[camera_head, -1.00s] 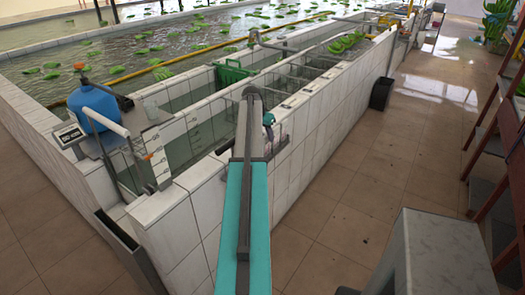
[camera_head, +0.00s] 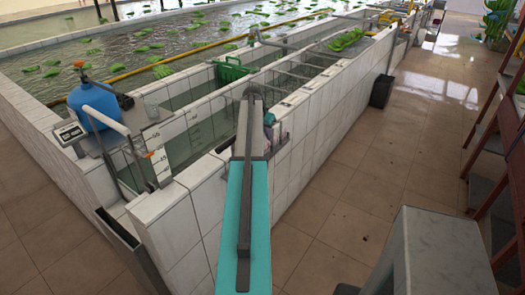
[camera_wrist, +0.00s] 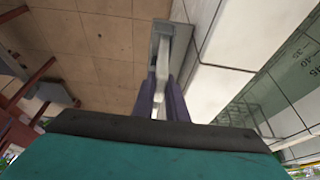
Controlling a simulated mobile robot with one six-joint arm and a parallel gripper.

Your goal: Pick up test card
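My gripper (camera_wrist: 161,78) has two purple fingers and points at a grey bracket in the wrist view. A narrow white piece, which looks like the test card (camera_wrist: 162,58), runs from the bracket down between the fingers. The fingers stand on either side of it; I cannot tell whether they press on it. In the head view my gripper (camera_head: 269,119) is a small purple shape beside the outer face of the tiled wall, partly hidden by my arm. The card cannot be made out clearly there.
The grey bracket (camera_wrist: 181,36) sits against the white tiled wall (camera_head: 318,120). A blue tank (camera_head: 95,106) and a small display box (camera_head: 69,133) stand at the left. A grey stand (camera_head: 440,250) is at the lower right. The tiled floor (camera_head: 340,190) between is open.

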